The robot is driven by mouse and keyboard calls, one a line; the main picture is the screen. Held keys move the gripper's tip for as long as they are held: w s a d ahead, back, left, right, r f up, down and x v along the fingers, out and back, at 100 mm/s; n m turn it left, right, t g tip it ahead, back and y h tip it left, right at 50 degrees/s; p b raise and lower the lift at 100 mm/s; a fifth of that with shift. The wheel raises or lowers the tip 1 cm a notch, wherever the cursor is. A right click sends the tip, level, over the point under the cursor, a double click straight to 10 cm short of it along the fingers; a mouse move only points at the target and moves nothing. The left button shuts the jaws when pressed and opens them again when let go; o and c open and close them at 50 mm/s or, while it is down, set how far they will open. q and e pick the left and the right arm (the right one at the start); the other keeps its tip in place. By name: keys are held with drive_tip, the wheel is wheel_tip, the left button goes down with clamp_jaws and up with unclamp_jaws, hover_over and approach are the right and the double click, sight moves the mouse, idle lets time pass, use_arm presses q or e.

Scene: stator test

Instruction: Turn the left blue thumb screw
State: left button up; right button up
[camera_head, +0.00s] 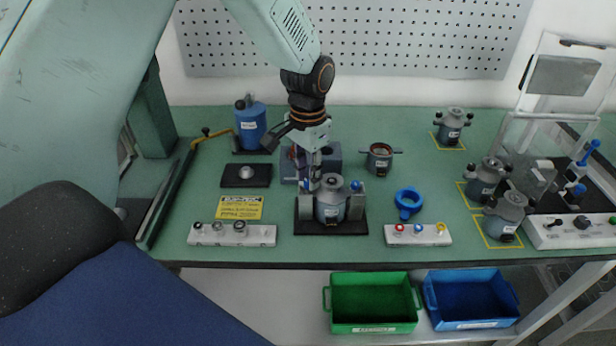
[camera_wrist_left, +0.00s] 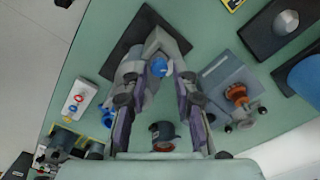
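A grey stator (camera_head: 331,207) sits in a dark-based fixture (camera_head: 333,229) with a grey block on each side. The right blue thumb screw (camera_head: 355,186) shows on the right block. The left blue thumb screw is largely hidden by my gripper in the head view. In the wrist view a blue thumb screw (camera_wrist_left: 158,67) lies between my fingertips. My left gripper (camera_head: 309,184) points down at the fixture's left side. In the wrist view my left gripper (camera_wrist_left: 156,76) is open, its fingers apart on either side of the screw. My right gripper is in neither view.
Behind the fixture is a grey-blue block (camera_head: 332,163). A white strip with buttons (camera_head: 418,240) and a blue ring (camera_head: 408,203) are on the right; another white strip (camera_head: 232,240) is on the left. Green (camera_head: 371,322) and blue (camera_head: 473,318) bins stand below the front edge.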

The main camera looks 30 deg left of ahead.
use_arm(q)
drive_tip(key=shift+f, duration=0.6)
drive_tip(key=shift+d, duration=0.1)
drive_tip(key=shift+s+r, duration=0.1)
clamp_jaws()
